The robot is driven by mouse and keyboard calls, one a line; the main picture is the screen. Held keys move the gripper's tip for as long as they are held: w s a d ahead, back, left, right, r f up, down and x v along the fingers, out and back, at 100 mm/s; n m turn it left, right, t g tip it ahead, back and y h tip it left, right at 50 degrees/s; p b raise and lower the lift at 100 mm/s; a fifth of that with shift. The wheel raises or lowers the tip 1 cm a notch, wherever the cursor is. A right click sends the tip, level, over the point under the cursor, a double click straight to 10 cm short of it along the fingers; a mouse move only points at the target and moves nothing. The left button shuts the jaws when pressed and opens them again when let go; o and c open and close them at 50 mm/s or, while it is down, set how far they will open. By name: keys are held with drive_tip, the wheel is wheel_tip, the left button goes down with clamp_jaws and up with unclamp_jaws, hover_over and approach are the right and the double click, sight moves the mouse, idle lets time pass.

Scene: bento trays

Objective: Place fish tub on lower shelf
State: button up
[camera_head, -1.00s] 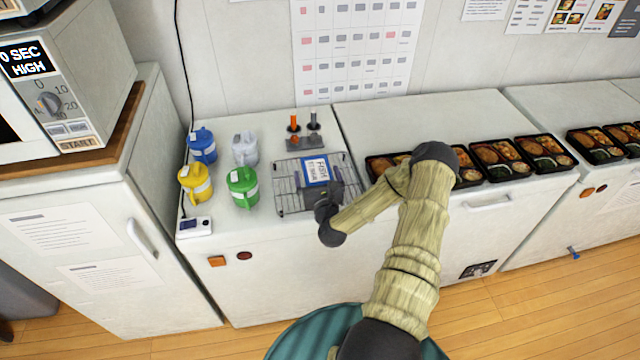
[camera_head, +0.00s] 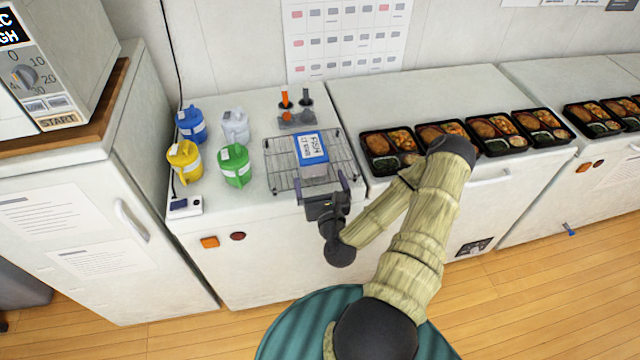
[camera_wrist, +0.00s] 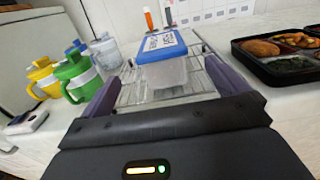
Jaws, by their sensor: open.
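The fish tub (camera_head: 312,150) has a blue-rimmed lid with a white label and a clear body. It sits on the wire rack (camera_head: 284,180) on the white chest freezer, and the rack's wires show around it. In the wrist view the tub (camera_wrist: 165,72) stands ahead, between and beyond the purple fingers. My gripper (camera_head: 323,187) is open and empty at the rack's front edge, just in front of the tub. It also shows in the wrist view (camera_wrist: 160,93), with a finger on each side. No lower shelf can be made out.
Blue (camera_head: 191,125), white (camera_head: 235,126), yellow (camera_head: 185,162) and green (camera_head: 235,165) jugs stand left of the rack. A utensil holder (camera_head: 296,119) stands behind it. Several bento trays (camera_head: 392,150) line the right. A small white device (camera_head: 185,207) lies at front left.

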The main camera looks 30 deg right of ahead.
idle(0.5)
drive_tip(key=w+a+f+n+g+y, duration=0.2)
drive_tip(key=a+n+g+y, duration=0.5)
drive_tip(key=n, duration=1)
drive_tip(key=s+a+r+n+g+h, duration=0.1)
drive_tip(key=s+a+r+n+g, duration=0.2)
drive_tip(key=s+r+n, duration=0.4)
drive_tip(key=s+a+r+n+g+h, duration=0.1)
drive_tip(key=s+a+r+n+g, duration=0.3)
drive_tip(key=n, duration=1.1)
drive_tip(key=s+r, duration=0.3)
drive_tip(key=r, duration=0.1)
drive_tip(key=shift+s+r+g, duration=0.2)
drive_tip(key=shift+s+g, duration=0.2)
